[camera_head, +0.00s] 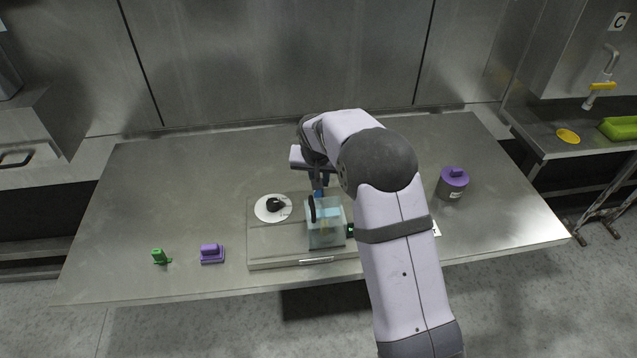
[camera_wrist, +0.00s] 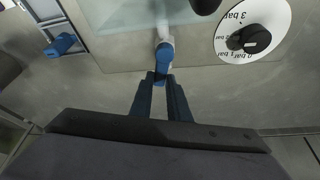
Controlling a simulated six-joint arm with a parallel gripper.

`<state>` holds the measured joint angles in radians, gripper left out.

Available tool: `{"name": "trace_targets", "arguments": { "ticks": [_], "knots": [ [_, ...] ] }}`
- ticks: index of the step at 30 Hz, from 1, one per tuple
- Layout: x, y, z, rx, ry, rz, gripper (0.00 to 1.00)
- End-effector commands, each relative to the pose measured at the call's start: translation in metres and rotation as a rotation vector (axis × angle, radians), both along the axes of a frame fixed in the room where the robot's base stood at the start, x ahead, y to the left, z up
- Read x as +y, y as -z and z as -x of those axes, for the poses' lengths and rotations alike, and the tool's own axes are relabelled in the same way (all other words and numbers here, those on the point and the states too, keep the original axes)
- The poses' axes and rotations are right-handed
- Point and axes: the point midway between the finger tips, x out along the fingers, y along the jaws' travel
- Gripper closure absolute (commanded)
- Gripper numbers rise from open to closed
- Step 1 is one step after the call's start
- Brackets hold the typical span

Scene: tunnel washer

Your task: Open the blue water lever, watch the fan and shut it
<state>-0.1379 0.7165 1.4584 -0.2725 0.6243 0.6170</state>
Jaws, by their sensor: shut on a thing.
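The blue water lever (camera_wrist: 163,54) is at the far edge of the test rig, joined to a pale fitting beside the clear box. My gripper (camera_wrist: 161,77) comes from above and is shut on the lever's blue end. In the head view my gripper (camera_head: 318,190) and the lever are small and partly covered by my arm. The clear bluish box (camera_head: 326,231) stands on the rig's grey base plate (camera_head: 275,246), with a dark round part on its left side. The fan cannot be made out clearly, nor whether anything turns.
A white pressure dial with a black knob (camera_head: 275,204) sits left of the box. A green piece (camera_head: 159,256) and a purple block (camera_head: 211,253) lie at the table's front left. A grey pot with a purple lid (camera_head: 453,183) stands right. The left rear table is clear.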

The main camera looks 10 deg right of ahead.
Motion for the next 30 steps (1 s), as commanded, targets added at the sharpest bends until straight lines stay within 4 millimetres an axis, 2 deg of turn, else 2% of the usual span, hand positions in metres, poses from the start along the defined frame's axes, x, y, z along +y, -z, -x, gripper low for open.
{"name": "trace_targets", "arguments": {
  "ticks": [7, 30],
  "knots": [
    [-0.006, 0.004, 0.001, -0.005, 0.215, 0.000, 1.00],
    [-0.023, -0.002, 0.021, -0.004, 0.945, 0.000, 1.00]
  ]
}}
